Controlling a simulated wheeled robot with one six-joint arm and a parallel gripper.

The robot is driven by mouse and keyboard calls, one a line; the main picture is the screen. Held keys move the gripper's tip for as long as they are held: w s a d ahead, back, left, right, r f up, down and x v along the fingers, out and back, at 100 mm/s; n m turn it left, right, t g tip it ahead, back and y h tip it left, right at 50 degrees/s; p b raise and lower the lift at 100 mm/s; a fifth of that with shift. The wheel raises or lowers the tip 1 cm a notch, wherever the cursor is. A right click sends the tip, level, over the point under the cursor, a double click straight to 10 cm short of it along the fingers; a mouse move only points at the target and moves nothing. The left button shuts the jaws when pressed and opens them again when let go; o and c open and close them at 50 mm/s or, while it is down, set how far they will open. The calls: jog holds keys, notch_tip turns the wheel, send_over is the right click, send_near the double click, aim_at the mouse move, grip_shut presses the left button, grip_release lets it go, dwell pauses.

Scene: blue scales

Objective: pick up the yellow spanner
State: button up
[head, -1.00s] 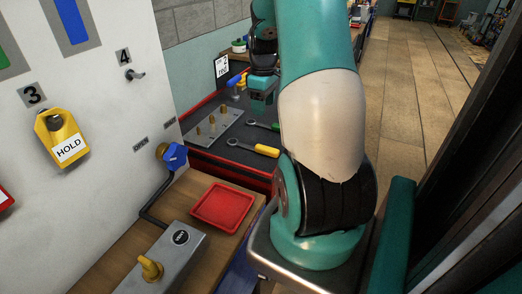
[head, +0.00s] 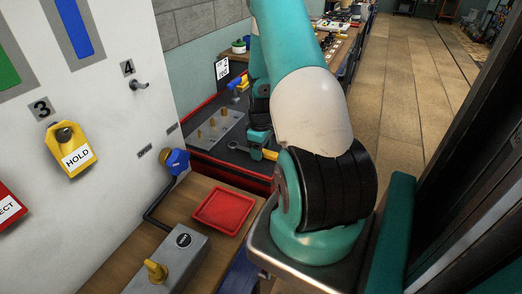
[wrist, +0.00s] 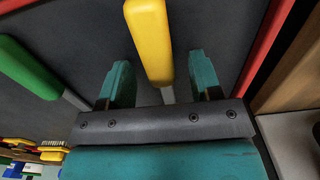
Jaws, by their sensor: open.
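The yellow spanner has a yellow handle and a grey metal shaft. In the wrist view its handle (wrist: 148,38) runs between the two teal fingers of my open gripper (wrist: 160,82), touching neither that I can see. Its metal end is mostly hidden behind the gripper there. In the head view the spanner's ring end (head: 234,146) lies on the dark bench mat, with the yellow handle partly hidden by my arm. My gripper (head: 258,142) is low over the spanner in that view.
A green-handled tool (wrist: 27,66) lies left of the spanner in the wrist view. A metal block with brass pegs (head: 214,130) stands left of the gripper. A red tray (head: 223,210) sits on the nearer wooden bench. A red edge (wrist: 262,45) borders the mat.

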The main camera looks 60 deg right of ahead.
jog(key=shift+f, duration=0.2)
grip_shut()
jog(key=c, duration=1.1)
grip_release()
jog(key=c, duration=1.1)
grip_release()
jog(key=shift+r, duration=0.1)
jog(key=c, duration=1.1)
grip_release()
notch_tip(320, 180, up, 20)
jog(key=shift+f+b, duration=0.1)
jog(key=shift+b, duration=1.1)
